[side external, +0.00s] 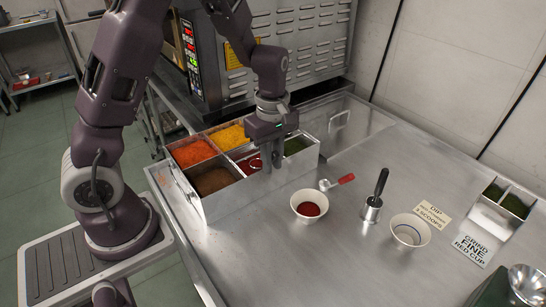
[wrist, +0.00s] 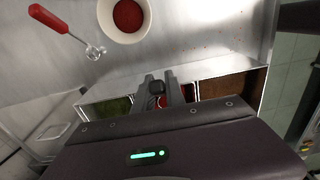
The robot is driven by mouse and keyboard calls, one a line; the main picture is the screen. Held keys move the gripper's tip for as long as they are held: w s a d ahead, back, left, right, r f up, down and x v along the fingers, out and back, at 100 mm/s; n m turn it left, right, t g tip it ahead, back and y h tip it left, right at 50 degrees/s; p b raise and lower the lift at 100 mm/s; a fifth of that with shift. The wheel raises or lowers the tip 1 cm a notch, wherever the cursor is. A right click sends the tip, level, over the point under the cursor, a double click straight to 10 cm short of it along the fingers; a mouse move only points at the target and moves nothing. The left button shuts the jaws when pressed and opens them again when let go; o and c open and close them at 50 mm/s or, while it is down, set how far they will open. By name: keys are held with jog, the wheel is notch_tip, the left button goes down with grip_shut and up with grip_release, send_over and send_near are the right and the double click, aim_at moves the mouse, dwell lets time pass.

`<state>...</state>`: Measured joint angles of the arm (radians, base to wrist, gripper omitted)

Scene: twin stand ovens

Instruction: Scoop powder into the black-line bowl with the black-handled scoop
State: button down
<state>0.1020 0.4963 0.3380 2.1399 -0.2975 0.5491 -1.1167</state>
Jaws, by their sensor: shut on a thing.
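My gripper (side external: 268,162) points down over the front of the divided bin, above the red powder compartment (side external: 248,162). Red powder shows just below the fingers. The dark-line bowl (side external: 409,230) stands upright on the steel table at right and looks empty. Its line looks dark blue.
A white bowl of red powder (side external: 309,205) and a red-handled scoop (side external: 340,182) lie between bin and dark-line bowl. A metal cup (side external: 371,210) with an upright black handle stands near. Signs, a green-filled tray (side external: 508,202) and a steel grinder (side external: 524,284) are at right.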

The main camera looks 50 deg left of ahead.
jog(key=shift+a, duration=1.95)
jog(key=shift+d+r, duration=0.1)
jog(key=shift+d, duration=2.05)
jog(key=shift+r, duration=3.5)
